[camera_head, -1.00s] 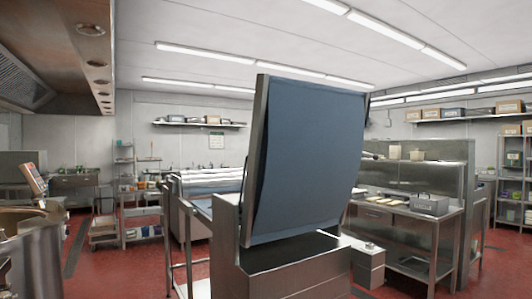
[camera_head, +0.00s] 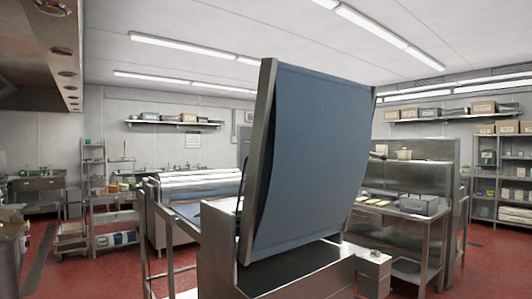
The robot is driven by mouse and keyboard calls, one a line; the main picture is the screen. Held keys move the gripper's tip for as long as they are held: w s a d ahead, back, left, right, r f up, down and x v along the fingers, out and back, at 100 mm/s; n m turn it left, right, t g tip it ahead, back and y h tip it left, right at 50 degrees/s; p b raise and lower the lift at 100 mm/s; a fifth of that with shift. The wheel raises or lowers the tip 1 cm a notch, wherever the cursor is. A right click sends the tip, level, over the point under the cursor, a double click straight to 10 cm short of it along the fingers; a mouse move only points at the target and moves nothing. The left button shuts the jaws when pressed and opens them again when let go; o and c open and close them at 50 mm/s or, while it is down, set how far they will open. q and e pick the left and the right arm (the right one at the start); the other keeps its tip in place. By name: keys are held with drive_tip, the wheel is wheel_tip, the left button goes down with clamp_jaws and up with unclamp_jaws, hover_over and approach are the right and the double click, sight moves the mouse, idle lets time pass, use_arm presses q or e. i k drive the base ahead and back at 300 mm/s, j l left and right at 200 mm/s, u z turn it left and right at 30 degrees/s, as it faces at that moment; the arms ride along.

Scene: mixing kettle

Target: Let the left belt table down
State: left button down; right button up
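A raised belt table (camera_head: 312,165) stands steeply tilted in the middle of the view, its blue belt facing me inside a metal side frame. Its lower edge meets a steel housing (camera_head: 215,255). Behind it to the left, part of another flat blue surface (camera_head: 190,211) shows low beside a metal rail; I cannot tell how it joins the machine. Neither of my grippers is in view.
A steel kettle (camera_head: 10,262) is cut off at the left edge. A steel work table (camera_head: 408,219) with trays stands to the right. Shelving (camera_head: 500,180) is at the far right. Red floor (camera_head: 485,265) is open at the lower right.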

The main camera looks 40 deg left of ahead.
sight(310, 147)
drive_tip(key=i+j+z, duration=0.2)
drive_tip(key=j, duration=0.55)
drive_tip(key=j+z, duration=0.2)
drive_tip(key=j, duration=0.5)
drive_tip(key=k+j+z, duration=0.2)
drive_tip(key=j, duration=0.5)
drive_tip(key=j+z, duration=0.2)
drive_tip(key=j, duration=0.55)
drive_tip(key=j+z, duration=0.2)
drive_tip(key=j, duration=0.55)
drive_tip(key=k+j+z, duration=0.25)
drive_tip(key=k+j, duration=0.2)
drive_tip(key=k+j+z, duration=0.2)
drive_tip(key=k+j, duration=0.2)
drive_tip(key=k, duration=0.1)
